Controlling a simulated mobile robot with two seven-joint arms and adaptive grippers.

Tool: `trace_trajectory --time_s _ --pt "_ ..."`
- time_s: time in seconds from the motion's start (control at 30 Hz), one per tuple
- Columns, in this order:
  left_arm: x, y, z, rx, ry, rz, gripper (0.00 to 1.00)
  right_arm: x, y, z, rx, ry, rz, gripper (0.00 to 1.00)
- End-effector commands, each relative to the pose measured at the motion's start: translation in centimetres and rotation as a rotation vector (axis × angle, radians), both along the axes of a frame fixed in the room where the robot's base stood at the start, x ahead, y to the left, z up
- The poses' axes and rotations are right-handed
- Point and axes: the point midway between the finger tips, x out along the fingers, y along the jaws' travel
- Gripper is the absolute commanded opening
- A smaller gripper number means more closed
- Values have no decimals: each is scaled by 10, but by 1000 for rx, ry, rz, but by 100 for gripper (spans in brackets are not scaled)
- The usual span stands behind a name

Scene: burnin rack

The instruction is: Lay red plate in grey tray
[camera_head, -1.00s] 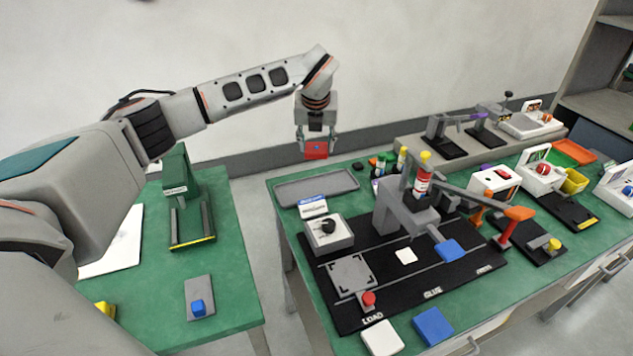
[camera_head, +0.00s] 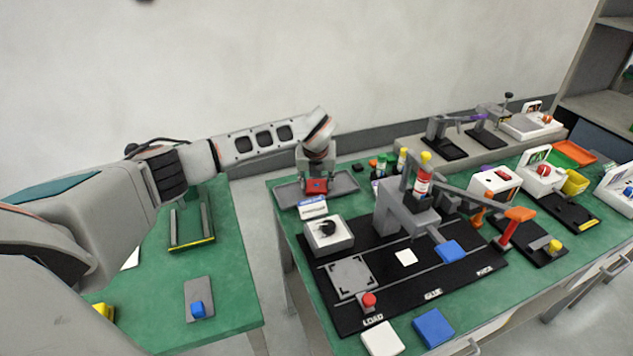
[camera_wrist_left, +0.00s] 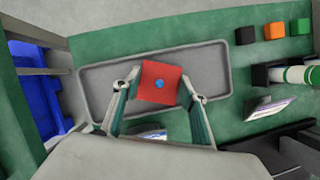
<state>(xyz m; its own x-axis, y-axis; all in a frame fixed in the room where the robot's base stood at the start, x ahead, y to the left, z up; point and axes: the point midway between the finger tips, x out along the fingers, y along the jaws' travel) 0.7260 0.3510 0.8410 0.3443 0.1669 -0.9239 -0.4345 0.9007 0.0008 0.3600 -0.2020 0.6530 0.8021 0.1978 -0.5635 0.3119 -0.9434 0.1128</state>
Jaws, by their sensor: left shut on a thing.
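The red plate (camera_head: 317,186) is held between the fingers of my left gripper (camera_head: 316,184), which is shut on it. The plate also shows in the left wrist view (camera_wrist_left: 160,83), with a small blue dot on its face. The grey tray (camera_head: 346,180) lies at the back left corner of the right-hand green table. In the left wrist view the tray (camera_wrist_left: 100,78) spreads behind the plate, and the plate is over the tray's area. I cannot tell whether the plate touches the tray floor. My right gripper is in neither view.
A black glue station (camera_head: 420,268) fills the table's middle.

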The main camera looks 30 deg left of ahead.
Motion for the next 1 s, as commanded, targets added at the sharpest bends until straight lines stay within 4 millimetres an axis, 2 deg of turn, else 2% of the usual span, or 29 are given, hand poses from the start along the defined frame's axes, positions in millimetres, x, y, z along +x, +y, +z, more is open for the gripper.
trace_trajectory --time_s 0.2,0.23,0.3,0.6,0.73,0.87,1.0 --pt "0 0 -1 0 0 0 18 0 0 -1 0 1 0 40" --pt "0 0 -2 0 0 0 45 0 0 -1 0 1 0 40" --pt "0 0 -1 0 0 0 59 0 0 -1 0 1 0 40" --pt "0 0 -1 0 0 0 59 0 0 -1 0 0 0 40" --pt "-1 -1 6 0 -2 -2 59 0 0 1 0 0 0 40" --pt "-6 -4 24 0 -4 -3 59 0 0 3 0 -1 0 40" --pt "-16 -8 50 0 -5 -2 59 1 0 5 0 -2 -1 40"
